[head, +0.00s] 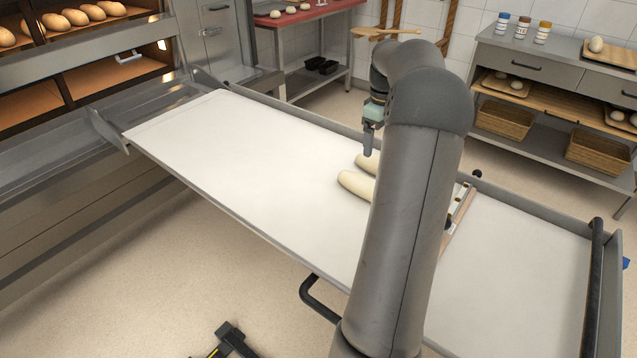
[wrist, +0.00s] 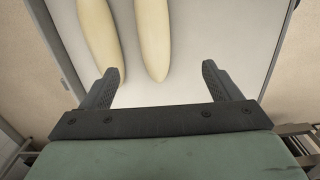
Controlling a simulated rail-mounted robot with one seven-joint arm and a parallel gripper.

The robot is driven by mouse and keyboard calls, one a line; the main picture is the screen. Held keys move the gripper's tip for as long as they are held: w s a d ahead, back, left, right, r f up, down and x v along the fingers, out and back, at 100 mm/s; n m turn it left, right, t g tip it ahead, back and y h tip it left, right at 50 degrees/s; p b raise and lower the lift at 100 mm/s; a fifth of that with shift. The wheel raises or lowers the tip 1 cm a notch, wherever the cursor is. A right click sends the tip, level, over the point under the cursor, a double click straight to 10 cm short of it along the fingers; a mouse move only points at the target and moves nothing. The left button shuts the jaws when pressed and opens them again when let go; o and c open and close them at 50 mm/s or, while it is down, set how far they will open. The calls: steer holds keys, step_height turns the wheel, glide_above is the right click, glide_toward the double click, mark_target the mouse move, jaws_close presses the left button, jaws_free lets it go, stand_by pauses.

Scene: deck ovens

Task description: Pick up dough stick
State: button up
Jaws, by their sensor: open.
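Two pale dough sticks lie side by side on the white loader belt (head: 230,150). In the head view the nearer dough stick (head: 356,185) and the farther dough stick (head: 366,163) are partly hidden behind my arm. In the wrist view one dough stick (wrist: 153,40) lies ahead of the space between my fingers, and the other dough stick (wrist: 100,40) is ahead of the left finger. My gripper (wrist: 162,82) is open and empty, with the fingers wide apart. In the head view my gripper (head: 368,140) hangs over the belt beside the sticks, its fingers partly hidden.
A deck oven with baked loaves (head: 70,18) stands at the left. A red-topped table (head: 305,15) stands at the back. A grey side table (head: 560,65) with baskets is at the back right. A raised wooden bar (head: 460,215) crosses the belt right of the sticks.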

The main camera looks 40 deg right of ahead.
steer(key=f, duration=0.3)
steer(key=d+f+b, duration=0.1)
steer(key=f, duration=0.7)
steer(key=shift+s+d+f+b, duration=0.1)
steer(key=shift+d+f+b, duration=0.1)
steer(key=shift+b, duration=0.1)
steer(key=f, duration=0.6)
steer(key=shift+w+f+b, duration=0.2)
steer(key=shift+b, duration=0.2)
steer(key=c, duration=1.3)
